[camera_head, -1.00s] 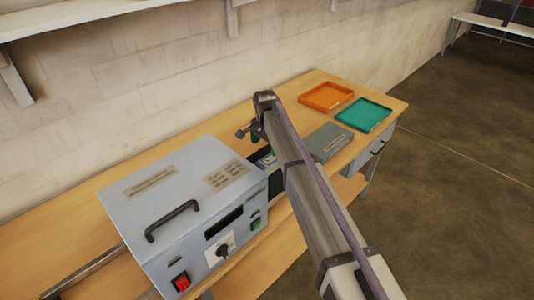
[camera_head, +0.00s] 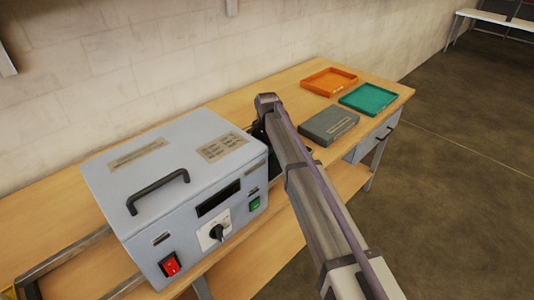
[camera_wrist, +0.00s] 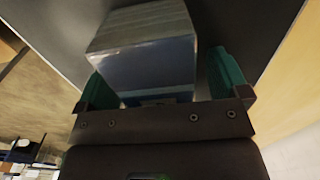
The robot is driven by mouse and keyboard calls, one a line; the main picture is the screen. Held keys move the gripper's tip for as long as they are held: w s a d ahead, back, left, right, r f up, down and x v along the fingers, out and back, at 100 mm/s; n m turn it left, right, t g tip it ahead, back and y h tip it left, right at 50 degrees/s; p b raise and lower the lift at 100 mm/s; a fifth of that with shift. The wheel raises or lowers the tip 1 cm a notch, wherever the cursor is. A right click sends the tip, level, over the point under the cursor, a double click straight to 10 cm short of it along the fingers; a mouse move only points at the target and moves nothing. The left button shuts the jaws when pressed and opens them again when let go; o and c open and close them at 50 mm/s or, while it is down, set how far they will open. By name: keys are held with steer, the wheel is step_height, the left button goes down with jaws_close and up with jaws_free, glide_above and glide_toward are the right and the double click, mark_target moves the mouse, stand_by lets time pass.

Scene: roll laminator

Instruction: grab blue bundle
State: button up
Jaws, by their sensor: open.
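In the wrist view, a block-like bundle (camera_wrist: 150,65) with a shiny blue-grey face and a paler, layered-looking side stands between the two green finger pads of my gripper (camera_wrist: 162,84). The jaws are open, one pad on each side of it. A gap shows at the right pad; the left pad is close to the bundle, and I cannot tell whether it touches. In the head view, my arm and the laminator (camera_head: 170,185) hide the gripper tips and the bundle.
A dark surface (camera_wrist: 245,25) lies around the bundle. The laminator stands left of my arm on the wooden bench (camera_head: 225,118). A grey box (camera_head: 328,124), an orange tray (camera_head: 330,82) and a teal tray (camera_head: 370,98) are to the right.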

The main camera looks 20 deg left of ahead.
steer(key=shift+r, duration=0.15)
steer(key=shift+c, duration=0.2)
steer(key=c, duration=1.1)
steer(key=shift+r, duration=0.1)
